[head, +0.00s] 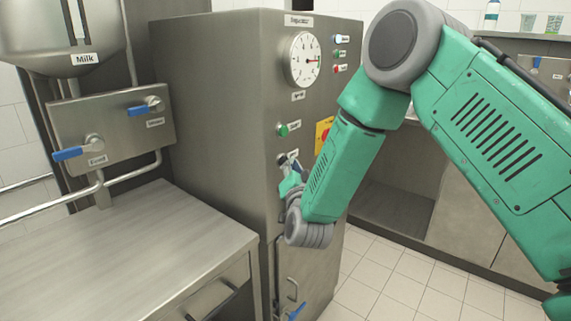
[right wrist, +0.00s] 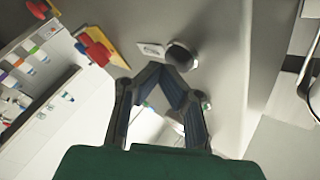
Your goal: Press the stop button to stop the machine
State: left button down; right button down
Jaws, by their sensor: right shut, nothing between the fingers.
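The steel machine cabinet (head: 215,110) has a green button (head: 283,130) on its front. Below it is a dark round button (head: 282,158) with a small label; I cannot read which is the stop button. My right gripper (head: 290,163) is at this lower button and partly covers it. In the right wrist view its fingers (right wrist: 160,68) are shut and empty, with the tips right beside a dark round button (right wrist: 181,56). I cannot tell if they touch it. My left gripper is not in view.
A red knob (right wrist: 96,47) on a yellow plate (right wrist: 116,52) is close by; my arm partly hides the plate (head: 322,133) in the head view. A gauge (head: 304,60) and small lights are above. A steel counter (head: 120,250) and milk tank (head: 60,35) stand left.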

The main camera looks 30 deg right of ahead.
jog(key=shift+s+d, duration=0.15)
jog(key=shift+s, duration=0.2)
jog(key=s+d, duration=0.2)
jog(key=s, duration=0.3)
jog(key=shift+s+d+p, duration=0.2)
jog(key=shift+s+p, duration=0.1)
jog(key=shift+p, duration=0.05)
dwell(0.8)
jog(key=s+a+f+n+g+y, duration=0.35)
jog(key=s+f, duration=0.25)
jog(key=f, duration=0.5)
jog(key=s+a+f+n+g+y, duration=0.3)
jog(key=s+a+f+n+g, duration=0.15)
jog(key=f, duration=0.65)
jog(key=s+a+f+n+g, duration=0.1)
jog(key=s+f+g, duration=0.3)
jog(key=s, duration=0.9)
jog(key=s+a+f+n+g+y, duration=0.1)
jog(key=s+f+n+g, duration=0.2)
jog(key=s, duration=1)
notch_tip(320, 180, down, 4)
jog(key=shift+a+n+g, duration=0.15)
jog(key=shift+n+g, duration=0.15)
jog(key=shift+g, duration=0.9)
